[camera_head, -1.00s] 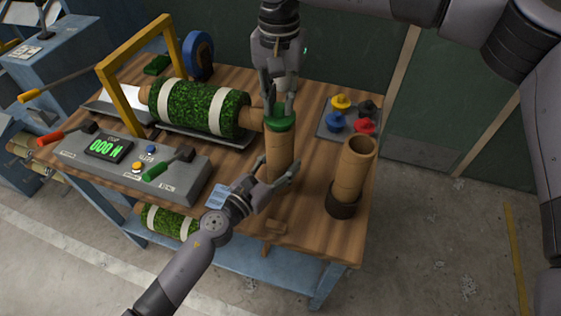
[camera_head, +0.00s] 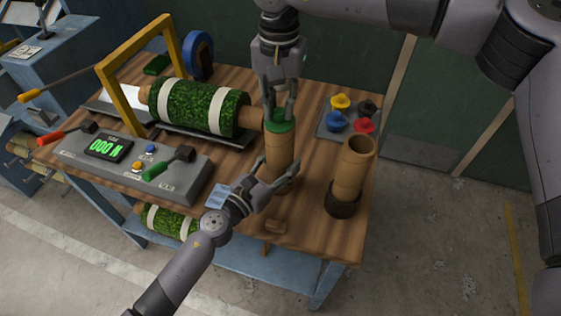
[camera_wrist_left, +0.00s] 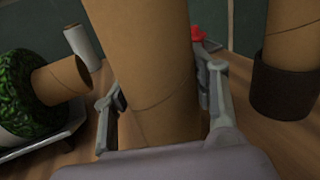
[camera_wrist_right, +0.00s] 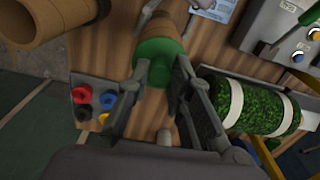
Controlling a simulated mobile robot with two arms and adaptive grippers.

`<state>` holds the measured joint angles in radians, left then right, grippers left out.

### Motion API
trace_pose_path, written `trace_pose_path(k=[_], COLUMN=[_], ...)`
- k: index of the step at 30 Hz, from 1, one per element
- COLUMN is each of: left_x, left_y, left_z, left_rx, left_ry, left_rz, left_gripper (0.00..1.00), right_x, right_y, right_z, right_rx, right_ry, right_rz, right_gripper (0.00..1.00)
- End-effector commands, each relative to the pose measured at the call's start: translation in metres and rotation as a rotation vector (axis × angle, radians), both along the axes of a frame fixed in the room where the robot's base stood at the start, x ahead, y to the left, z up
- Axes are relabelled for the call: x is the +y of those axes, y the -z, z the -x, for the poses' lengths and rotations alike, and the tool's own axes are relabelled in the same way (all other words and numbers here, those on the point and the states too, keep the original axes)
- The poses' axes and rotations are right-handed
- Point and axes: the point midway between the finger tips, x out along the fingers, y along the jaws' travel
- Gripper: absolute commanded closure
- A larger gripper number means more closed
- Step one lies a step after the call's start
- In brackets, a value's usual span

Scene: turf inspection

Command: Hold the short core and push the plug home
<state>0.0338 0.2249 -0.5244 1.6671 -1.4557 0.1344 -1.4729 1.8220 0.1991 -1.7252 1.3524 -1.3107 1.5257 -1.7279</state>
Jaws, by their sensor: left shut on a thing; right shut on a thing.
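The short brown core (camera_head: 281,153) stands upright on the wooden bench. My left gripper (camera_head: 275,175) is shut around its lower part; the left wrist view shows the core (camera_wrist_left: 155,70) between the two fingers. A green plug (camera_head: 279,126) sits at the core's top end. My right gripper (camera_head: 279,110) comes down from above and is shut on the plug; the right wrist view shows the plug (camera_wrist_right: 157,62) at its fingertips, in line with the core. How deep the plug sits is hidden.
A taller core (camera_head: 354,165) stands in a dark holder at right. A tray (camera_head: 326,129) of several coloured plugs lies behind it. A turf roll (camera_head: 200,107) and a control box (camera_head: 175,183), its display reading 000 N, are at left.

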Motion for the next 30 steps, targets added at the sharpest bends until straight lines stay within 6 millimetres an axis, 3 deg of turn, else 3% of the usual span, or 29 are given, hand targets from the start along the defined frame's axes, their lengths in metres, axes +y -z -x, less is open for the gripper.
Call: trace_pose_path(k=[22, 23, 30], left_x=[-0.0001, -0.0001, -0.0001], left_y=[-0.0022, -0.0023, -0.002], left_z=[-0.0008, -0.0008, -0.0007], left_rx=[-0.005, -0.006, -0.004], left_ry=[-0.001, -0.001, -0.001], left_rz=[0.0, 0.001, 0.001], left_gripper=[0.83, 0.83, 0.83], right_x=[-0.0002, -0.0002, 0.0], right_y=[0.0053, 0.0052, 0.0038], right_z=[0.0005, 0.0005, 0.0003], right_rx=[0.003, 0.003, 0.001], right_ry=[0.0, 0.0, 0.0], right_rz=[0.001, 0.001, 0.001], right_gripper=[1.0, 0.79, 0.63])
